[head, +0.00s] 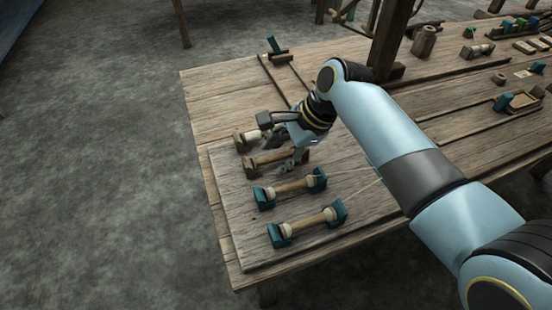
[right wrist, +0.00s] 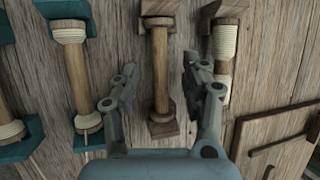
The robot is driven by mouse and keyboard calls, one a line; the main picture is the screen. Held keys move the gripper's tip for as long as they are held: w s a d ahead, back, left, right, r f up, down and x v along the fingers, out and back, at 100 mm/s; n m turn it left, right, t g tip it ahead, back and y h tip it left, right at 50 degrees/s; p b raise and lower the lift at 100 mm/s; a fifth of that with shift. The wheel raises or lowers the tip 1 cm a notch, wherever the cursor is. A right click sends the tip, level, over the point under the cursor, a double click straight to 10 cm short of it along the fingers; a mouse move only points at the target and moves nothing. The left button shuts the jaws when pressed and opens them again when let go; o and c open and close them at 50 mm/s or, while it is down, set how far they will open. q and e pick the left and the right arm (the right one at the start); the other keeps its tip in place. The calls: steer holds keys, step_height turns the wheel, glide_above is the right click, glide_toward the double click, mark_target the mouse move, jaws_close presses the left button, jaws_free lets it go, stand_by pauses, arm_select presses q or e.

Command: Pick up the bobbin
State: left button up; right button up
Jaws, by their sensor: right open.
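Several bobbins lie side by side on a raised wooden board (head: 230,190). A bare brown wooden bobbin (head: 262,161) is beneath my right gripper (head: 282,152), partly hidden by it. In the right wrist view this brown bobbin (right wrist: 160,92) lies between the two spread fingers of my right gripper (right wrist: 159,70), which is open and empty. A bobbin with cream thread and brown ends (right wrist: 224,45) is just right of the right finger. Two teal-ended bobbins (head: 290,187) (head: 307,223) lie nearer in the head view. My left gripper is out of view.
A small teal-handled tool (head: 275,48) lies at the far table edge. A wooden post (head: 388,40) rises behind my right arm. More small loom parts (head: 515,102) lie on the right of the table. The table's left edge drops to grey floor.

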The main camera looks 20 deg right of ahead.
mark_target(280, 155)
steer(key=shift+c, duration=0.4)
steer(key=c, duration=0.8)
steer(key=shift+o, duration=0.2)
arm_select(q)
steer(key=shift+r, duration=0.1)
arm_select(e)
steer(key=shift+r, duration=0.15)
steer(key=shift+r, duration=0.2)
step_height(280, 155, up, 4)
steer(key=shift+f+p, duration=0.1)
steer(key=shift+p, duration=1)
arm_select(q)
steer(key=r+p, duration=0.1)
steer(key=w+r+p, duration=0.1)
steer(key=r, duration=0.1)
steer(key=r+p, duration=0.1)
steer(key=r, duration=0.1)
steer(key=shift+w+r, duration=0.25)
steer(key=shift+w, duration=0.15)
arm_select(e)
steer(key=s+d+r, duration=0.4)
steer(key=d+r, duration=0.2)
steer(key=d, duration=0.4)
steer(key=shift+s+d+r, duration=0.25)
steer(key=shift+d+r, duration=0.1)
steer(key=shift+d, duration=0.05)
